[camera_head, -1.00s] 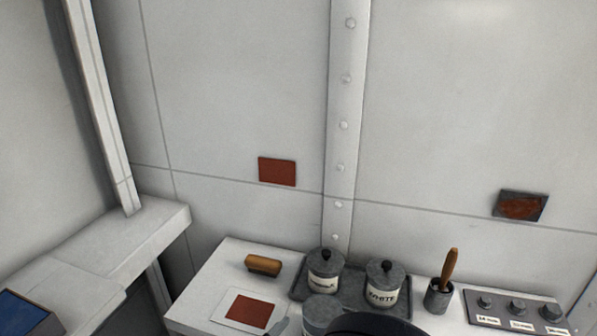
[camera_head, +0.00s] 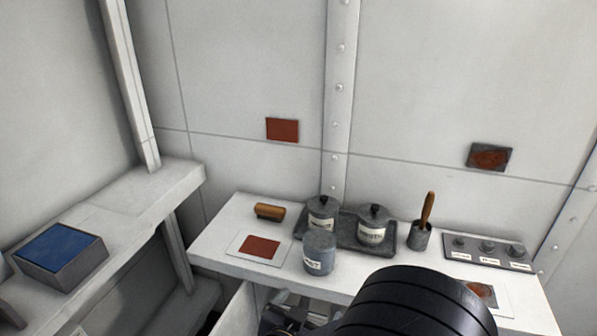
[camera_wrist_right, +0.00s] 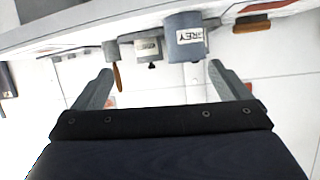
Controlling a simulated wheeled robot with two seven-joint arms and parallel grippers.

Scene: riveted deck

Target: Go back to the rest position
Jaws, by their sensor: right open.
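My right gripper shows best in the right wrist view (camera_wrist_right: 160,72), where its two fingers are spread with nothing between them. Beyond them is a grey lidless-looking tin (camera_wrist_right: 186,40) labelled GREY, which appears upside down there. In the head view, my dark right arm covers the bottom centre, and part of the gripper shows low beside the bench's front edge. The grey tin (camera_head: 319,252) stands upright on the white bench (camera_head: 215,245), in front of the tray and apart from the gripper. My left gripper is in neither view.
A dark tray (camera_head: 350,236) holds two lidded pots (camera_head: 322,214) (camera_head: 373,224). A brush pot (camera_head: 419,237), a wood-handled block (camera_head: 269,211), a rust-red card (camera_head: 260,248) and a knob panel (camera_head: 488,252) are on the bench. A blue-topped box (camera_head: 62,252) sits on the left shelf.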

